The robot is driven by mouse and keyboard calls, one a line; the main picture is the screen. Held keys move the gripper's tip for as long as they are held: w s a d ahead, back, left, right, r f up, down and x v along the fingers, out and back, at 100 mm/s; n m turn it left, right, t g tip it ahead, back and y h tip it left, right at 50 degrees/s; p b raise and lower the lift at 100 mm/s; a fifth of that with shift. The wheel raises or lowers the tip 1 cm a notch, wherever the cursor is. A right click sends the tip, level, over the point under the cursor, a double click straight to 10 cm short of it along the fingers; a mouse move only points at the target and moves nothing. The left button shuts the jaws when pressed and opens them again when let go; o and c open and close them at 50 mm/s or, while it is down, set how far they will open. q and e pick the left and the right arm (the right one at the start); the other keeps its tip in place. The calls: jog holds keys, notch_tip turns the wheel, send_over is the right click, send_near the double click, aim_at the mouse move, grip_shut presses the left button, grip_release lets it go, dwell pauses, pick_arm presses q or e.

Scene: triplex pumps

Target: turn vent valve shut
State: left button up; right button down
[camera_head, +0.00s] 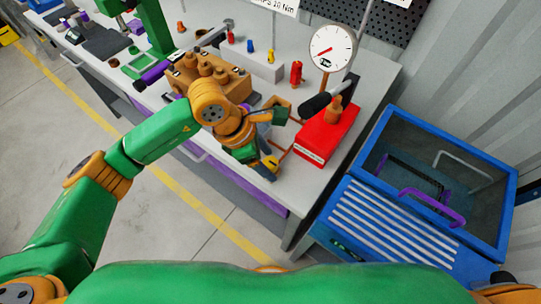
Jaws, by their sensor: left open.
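My left gripper (264,164) is over the front part of the bench, left of a red hand pump box (322,142), and its jaws are open. A small yellow part (270,161) shows right at its fingertips. I cannot tell whether this is the vent valve's handle or whether the fingers touch it. The wrist and gripper hide much of the area around the valve. Thin copper-coloured pipe (287,151) runs between there and the red box. My right gripper is not in view.
A round white gauge (332,47) stands behind the red box, with a black-gripped lever (315,103) in front. A brown pump block (208,70) is behind my wrist. A blue cart (432,160) with a purple handle stands right of the bench (375,75).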

pick_arm(q)
jog(key=shift+d+f, duration=0.45)
jog(key=shift+d, duration=0.1)
jog(key=shift+a, duration=0.15)
grip_shut()
jog(key=shift+f+b, duration=0.1)
jog(key=shift+b, duration=0.45)
jog(key=m+g+b, duration=0.2)
jog(key=m+b, duration=0.4)
jog(key=b, duration=0.1)
jog(key=shift+f, duration=0.15)
jog(key=shift+m+g+y+b, duration=0.3)
jog(key=shift+m+g+b, duration=0.2)
jog(key=shift+m, duration=0.4)
jog(key=shift+m+g+b, duration=0.3)
jog(key=shift+m, duration=0.6)
jog(key=m, duration=0.1)
jog(key=m+y, duration=0.1)
jog(key=shift+r+m+g, duration=0.25)
jog(key=shift+m+g, duration=0.05)
jog(key=shift+g, duration=0.1)
jog(key=m+y, duration=0.1)
jog(key=m, duration=0.2)
jog(key=shift+g+p, duration=0.3)
jog(key=shift+m+y+p, duration=0.35)
jog(key=shift+m+y, duration=0.25)
jog(key=shift+m, duration=0.7)
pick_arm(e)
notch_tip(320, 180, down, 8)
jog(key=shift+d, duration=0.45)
